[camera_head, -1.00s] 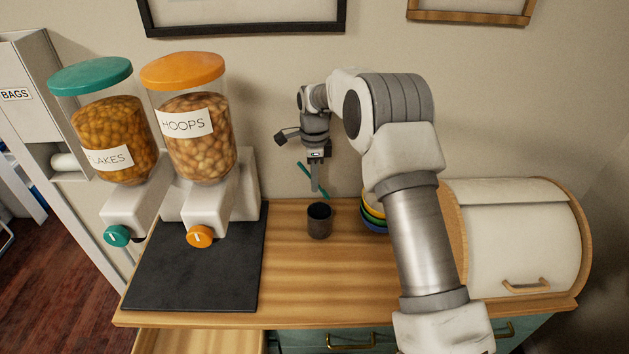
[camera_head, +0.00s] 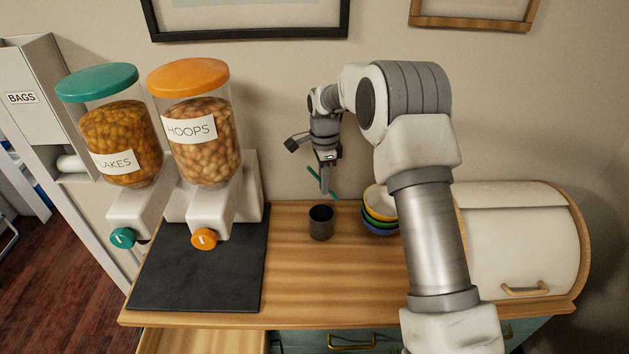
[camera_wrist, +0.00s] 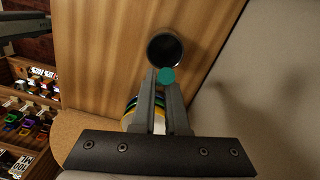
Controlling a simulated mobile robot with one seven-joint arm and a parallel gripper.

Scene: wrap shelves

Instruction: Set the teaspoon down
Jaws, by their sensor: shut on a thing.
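A teal teaspoon (camera_head: 317,178) is held tilted in my gripper (camera_head: 325,186), above the back of the wooden counter. In the wrist view the teal end of the teaspoon (camera_wrist: 166,77) shows between the fingertips of my gripper (camera_wrist: 165,82), which is shut on it. A dark cup (camera_head: 321,222) stands upright on the counter, below and slightly left of the gripper. The cup (camera_wrist: 165,50) shows just beyond the fingertips in the wrist view, with its open mouth facing up. The rest of the spoon is hard to make out.
A stack of coloured bowls (camera_head: 380,210) stands right of the cup, partly behind my arm. Two cereal dispensers (camera_head: 195,140) stand on a dark mat (camera_head: 195,275) at left. A white bread bin (camera_head: 525,240) is at right. The front middle of the counter (camera_head: 330,285) is clear.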

